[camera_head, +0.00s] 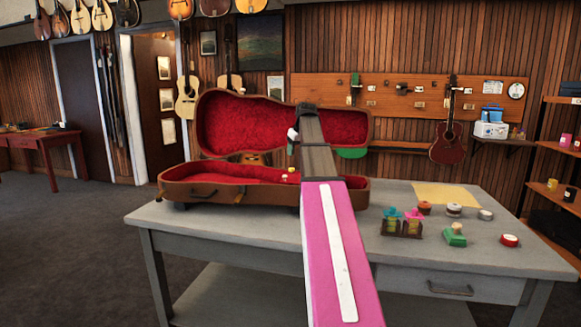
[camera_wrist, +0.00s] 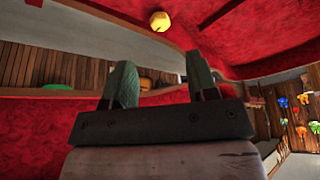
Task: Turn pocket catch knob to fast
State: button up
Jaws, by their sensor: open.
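An open brown instrument case (camera_head: 232,196) with red plush lining lies on the grey table, its lid raised at the back. In the wrist view a small round yellow knob (camera_wrist: 160,21) sits against the red lining, beyond my fingertips. I take it for the pocket catch knob; its markings and setting are not readable. My gripper (camera_wrist: 157,63) is open, with nothing between its fingers and apart from the knob. In the head view my arm reaches over the case and hides part of its inside and most of the gripper.
The grey table (camera_head: 400,265) holds a dark rack of small colored items (camera_head: 401,226), a green-based stamp-like item (camera_head: 455,235), several round tins and a yellow sheet (camera_head: 445,195) to the right of the case. Shelves (camera_head: 548,212) stand at far right. Floor at left is clear.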

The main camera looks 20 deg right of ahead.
aim_at(292, 170)
jog(key=x, duration=0.8)
jog(key=shift+w+a+f, duration=0.1)
jog(key=shift+f, duration=0.3)
jog(key=c, duration=0.9)
